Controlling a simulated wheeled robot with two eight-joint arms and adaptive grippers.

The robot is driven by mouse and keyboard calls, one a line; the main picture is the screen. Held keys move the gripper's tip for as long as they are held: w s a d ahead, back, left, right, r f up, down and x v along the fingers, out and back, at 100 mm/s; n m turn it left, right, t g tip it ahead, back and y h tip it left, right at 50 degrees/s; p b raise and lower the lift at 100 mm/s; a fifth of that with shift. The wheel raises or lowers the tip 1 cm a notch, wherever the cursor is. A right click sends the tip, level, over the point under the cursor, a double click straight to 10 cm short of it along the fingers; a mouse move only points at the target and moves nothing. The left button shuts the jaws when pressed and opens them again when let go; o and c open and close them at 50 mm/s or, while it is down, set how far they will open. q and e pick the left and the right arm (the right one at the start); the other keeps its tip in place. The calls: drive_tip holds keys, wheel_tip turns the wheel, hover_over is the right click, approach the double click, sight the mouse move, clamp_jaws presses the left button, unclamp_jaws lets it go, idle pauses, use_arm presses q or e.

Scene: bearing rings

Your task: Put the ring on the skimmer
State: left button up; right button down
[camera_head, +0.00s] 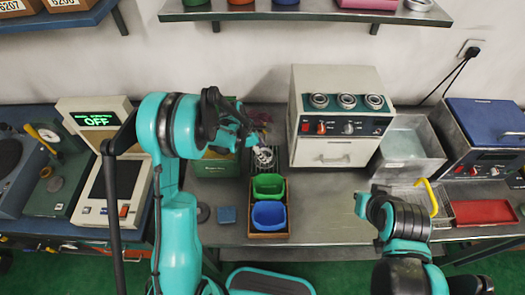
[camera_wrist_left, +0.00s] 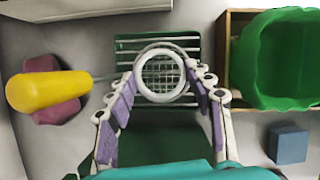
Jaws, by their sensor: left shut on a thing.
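My left gripper (camera_wrist_left: 162,80) is shut on a pale ring (camera_wrist_left: 160,99), seen almost face-on between its two fingers in the left wrist view. The ring also shows, small, at the fingertips in the head view (camera_head: 264,158). A skimmer with a fat yellow handle (camera_wrist_left: 46,91) lies at the left of the wrist view. Its thin rod runs right toward wire mesh seen through the ring. I cannot tell whether the ring touches the mesh. My left arm hides the yellow handle in the head view.
A wooden tray holds a green bin (camera_head: 268,184) and a blue bin (camera_head: 269,215). A blue block (camera_head: 227,215) lies left of it. A machine with round dials (camera_head: 340,118) stands behind. A wire basket with a yellow hook (camera_head: 432,197) is at right.

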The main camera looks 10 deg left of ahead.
use_arm(q)
drive_tip(key=shift+f+b, duration=0.85)
drive_tip(key=shift+f, duration=0.05)
idle(0.3)
idle(0.4)
drive_tip(key=o, duration=1.2)
drive_tip(key=shift+r, duration=0.15)
drive_tip(key=shift+r+p, duration=1.75)
drive_tip(key=shift+r, duration=1.2)
drive_tip(key=shift+s+f, duration=0.1)
drive_tip(key=shift+f, duration=0.05)
